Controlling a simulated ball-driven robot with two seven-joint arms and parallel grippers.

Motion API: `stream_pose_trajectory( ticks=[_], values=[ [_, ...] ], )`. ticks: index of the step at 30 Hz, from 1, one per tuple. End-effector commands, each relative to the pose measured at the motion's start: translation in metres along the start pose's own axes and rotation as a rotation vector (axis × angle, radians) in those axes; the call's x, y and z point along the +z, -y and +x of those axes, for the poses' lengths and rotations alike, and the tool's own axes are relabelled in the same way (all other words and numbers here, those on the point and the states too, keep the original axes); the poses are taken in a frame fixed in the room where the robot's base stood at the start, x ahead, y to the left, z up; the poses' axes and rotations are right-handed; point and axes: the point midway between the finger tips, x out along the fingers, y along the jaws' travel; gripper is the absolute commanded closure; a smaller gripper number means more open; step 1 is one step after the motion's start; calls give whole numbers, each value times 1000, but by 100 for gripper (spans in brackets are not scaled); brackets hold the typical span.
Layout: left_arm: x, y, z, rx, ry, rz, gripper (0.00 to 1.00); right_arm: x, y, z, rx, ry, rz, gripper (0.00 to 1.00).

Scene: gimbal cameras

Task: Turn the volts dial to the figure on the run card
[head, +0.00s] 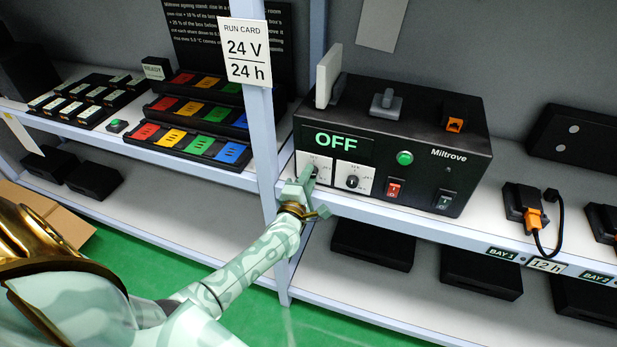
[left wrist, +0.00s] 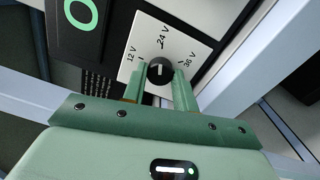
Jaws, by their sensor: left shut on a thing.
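The run card (head: 247,52) on the shelf post reads "24 V" over "24 h". The black Miltrove power unit (head: 462,125) stands on the shelf, and its display (head: 337,142) reads "OFF". My left gripper (head: 306,182) is at the left white dial plate (head: 322,161). In the left wrist view my left gripper (left wrist: 160,88) is shut on the round black volts dial (left wrist: 160,69), one finger on each side. The plate (left wrist: 147,28) is marked 12 V, 24 V and 36 V. The dial's small white mark looks upright, roughly toward 24 V. My right gripper is not in view.
A second dial (head: 352,180), a red switch (head: 394,188), a green button (head: 405,158) and a black switch (head: 445,200) sit to the right on the unit's front. The shelf post (head: 264,150) stands close left of my gripper. Coloured blocks (head: 187,138) lie left of it.

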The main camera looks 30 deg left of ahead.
Motion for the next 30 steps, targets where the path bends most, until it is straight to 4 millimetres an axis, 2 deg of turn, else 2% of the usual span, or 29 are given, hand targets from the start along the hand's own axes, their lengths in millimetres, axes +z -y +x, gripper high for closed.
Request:
stream_pose_trajectory(
  ticks=[14,15,16,17,26,30],
  values=[
    [1,1,0,-2,2,12,94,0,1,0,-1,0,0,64],
    [1,1,0,-2,2,12,61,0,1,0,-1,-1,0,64],
    [1,1,0,-2,2,12,52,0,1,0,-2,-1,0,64],
    [1,1,0,-2,1,12,50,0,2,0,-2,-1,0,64],
    [0,0,-2,-1,1,12,50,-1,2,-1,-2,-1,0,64],
    [0,0,-19,-3,1,12,50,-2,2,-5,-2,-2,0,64]
  ],
)
